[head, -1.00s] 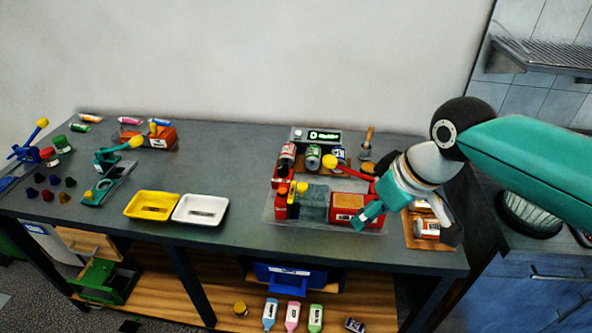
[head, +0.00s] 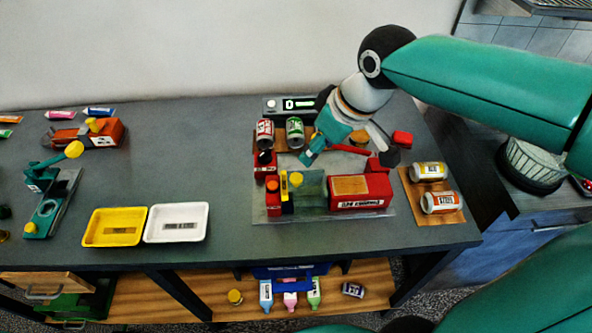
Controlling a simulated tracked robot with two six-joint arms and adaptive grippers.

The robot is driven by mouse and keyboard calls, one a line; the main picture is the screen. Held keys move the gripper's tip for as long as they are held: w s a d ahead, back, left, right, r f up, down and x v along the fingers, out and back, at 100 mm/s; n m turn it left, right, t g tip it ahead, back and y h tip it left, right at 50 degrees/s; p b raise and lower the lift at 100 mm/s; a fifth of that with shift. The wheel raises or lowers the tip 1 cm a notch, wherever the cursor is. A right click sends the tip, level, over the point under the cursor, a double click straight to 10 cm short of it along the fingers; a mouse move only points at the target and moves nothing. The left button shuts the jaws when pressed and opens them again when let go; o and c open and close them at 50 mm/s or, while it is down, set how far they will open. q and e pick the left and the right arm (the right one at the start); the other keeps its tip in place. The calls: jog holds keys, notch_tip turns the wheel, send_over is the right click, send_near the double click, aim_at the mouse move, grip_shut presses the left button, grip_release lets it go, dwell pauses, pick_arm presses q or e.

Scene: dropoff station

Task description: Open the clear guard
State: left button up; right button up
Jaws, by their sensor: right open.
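The clear guard (head: 311,187) is a see-through, greenish panel on the red machine on the table. My left gripper is not in view.
Red and green cans (head: 295,133) stand behind the machine near a small display (head: 290,104). Two cans (head: 440,202) lie on a wooden board at the right. A yellow tray (head: 113,240) and a white tray (head: 204,224) sit left. The table between is clear.

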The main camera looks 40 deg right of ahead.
aim_at(296, 177)
jog(key=x, duration=1.3)
jog(key=shift+w+f, duration=0.1)
jog(key=shift+f, duration=0.1)
grip_shut()
